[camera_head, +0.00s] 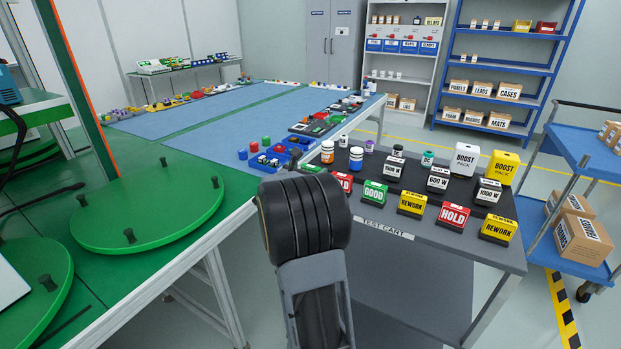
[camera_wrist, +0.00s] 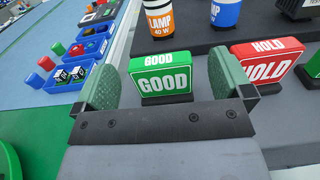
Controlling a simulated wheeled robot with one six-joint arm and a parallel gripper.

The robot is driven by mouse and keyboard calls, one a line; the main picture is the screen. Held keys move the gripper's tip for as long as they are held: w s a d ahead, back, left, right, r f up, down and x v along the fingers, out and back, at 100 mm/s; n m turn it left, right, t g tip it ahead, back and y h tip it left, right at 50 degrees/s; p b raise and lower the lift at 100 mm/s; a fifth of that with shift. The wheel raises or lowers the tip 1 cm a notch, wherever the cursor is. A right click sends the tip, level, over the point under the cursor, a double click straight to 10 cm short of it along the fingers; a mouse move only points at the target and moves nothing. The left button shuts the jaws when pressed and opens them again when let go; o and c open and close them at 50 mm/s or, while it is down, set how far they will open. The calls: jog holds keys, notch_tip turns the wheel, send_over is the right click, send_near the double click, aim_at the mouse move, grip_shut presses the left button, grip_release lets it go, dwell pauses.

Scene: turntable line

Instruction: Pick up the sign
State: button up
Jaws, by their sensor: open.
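A green sign reading GOOD (camera_wrist: 165,78) stands upright on a dark base on the dark cart top in the wrist view. My gripper (camera_wrist: 164,82) is open, its two green-padded fingers framing this sign left and right with gaps on both sides. I cannot tell how far the fingers reach along it. A red HOLD sign (camera_wrist: 268,62) stands close to the right finger, which overlaps its left edge. In the head view my arm hides the gripper and most of the near GOOD sign. Other signs there are another green GOOD (camera_head: 374,194), yellow REWORK (camera_head: 411,203) and red HOLD (camera_head: 453,216).
An orange lamp can (camera_wrist: 160,17) and a blue one (camera_wrist: 226,12) stand behind the signs. A blue tray (camera_wrist: 75,72) with small items lies left. Power packs such as the yellow BOOST box (camera_head: 502,167) fill the test cart (camera_head: 440,243) behind the sign row.

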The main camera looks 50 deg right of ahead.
jog(key=shift+x, duration=1.2)
jog(key=c, duration=1.1)
jog(key=shift+o, duration=0.2)
jog(key=shift+r, duration=0.1)
